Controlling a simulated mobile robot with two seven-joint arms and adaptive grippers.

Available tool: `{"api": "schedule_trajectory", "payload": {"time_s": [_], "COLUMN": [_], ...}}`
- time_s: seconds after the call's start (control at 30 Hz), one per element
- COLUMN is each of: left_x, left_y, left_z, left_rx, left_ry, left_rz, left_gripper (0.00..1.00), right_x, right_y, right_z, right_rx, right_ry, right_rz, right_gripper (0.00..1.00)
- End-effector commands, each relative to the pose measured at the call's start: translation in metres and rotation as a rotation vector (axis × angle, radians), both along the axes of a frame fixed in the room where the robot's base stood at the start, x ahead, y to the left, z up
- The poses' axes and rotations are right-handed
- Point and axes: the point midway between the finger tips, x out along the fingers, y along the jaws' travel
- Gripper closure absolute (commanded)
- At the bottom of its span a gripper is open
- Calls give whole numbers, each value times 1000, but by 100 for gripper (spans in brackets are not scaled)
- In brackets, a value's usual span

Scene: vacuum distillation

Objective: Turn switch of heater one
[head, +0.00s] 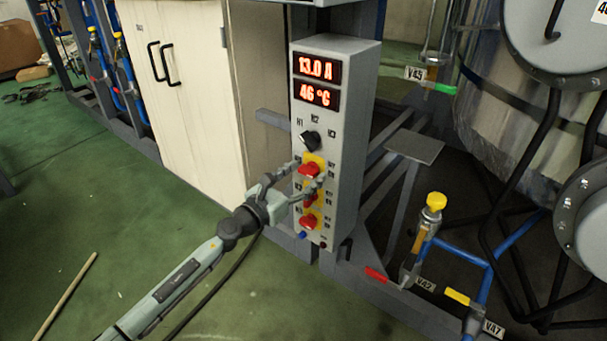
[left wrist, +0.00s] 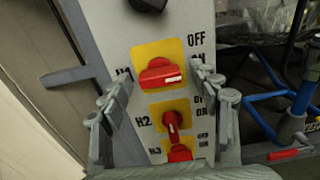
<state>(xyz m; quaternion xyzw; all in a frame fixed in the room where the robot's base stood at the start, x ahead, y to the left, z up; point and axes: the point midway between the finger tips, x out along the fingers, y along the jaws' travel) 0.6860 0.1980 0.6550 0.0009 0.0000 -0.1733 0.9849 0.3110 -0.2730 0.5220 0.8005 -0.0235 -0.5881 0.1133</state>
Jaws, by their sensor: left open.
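The control box (head: 350,100) is a tall grey cabinet with three red switches on yellow plates in a column. The top switch, heater one's (head: 309,169), also shows in the left wrist view (left wrist: 158,76), beside the H1 label. Its red handle lies nearly crosswise, with a white mark at its right end. My left gripper (head: 309,173) is open; in the left wrist view its fingers (left wrist: 160,80) stand on either side of this switch. I cannot tell whether they touch it. My right gripper is not in view.
Below are the H2 switch (left wrist: 172,122) and H3 switch (left wrist: 180,153). A black selector knob (head: 309,140) sits above, under displays (head: 317,80) reading 13.0 A and 46 °C. A white cupboard (head: 185,90) stands left; pipes and a yellow-capped valve (head: 435,201) stand right.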

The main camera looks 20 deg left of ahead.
Motion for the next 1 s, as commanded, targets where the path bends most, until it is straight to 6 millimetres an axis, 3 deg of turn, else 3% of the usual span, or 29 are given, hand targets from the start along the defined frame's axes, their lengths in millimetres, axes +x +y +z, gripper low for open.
{"api": "schedule_trajectory", "payload": {"time_s": [0.23, 0.63, 1.0], "left_x": [1, 1, 1], "left_y": [-1, 0, 0], "left_z": [0, 0, 0], "left_rx": [-1, -2, -61], "left_ry": [0, 1, 22], "left_rz": [0, 0, 0], "left_gripper": [38, 88, 88], "right_x": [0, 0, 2], "right_y": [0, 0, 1], "right_z": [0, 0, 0], "right_rx": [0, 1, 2], "right_ry": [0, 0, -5], "right_rz": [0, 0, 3], "right_gripper": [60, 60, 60]}}
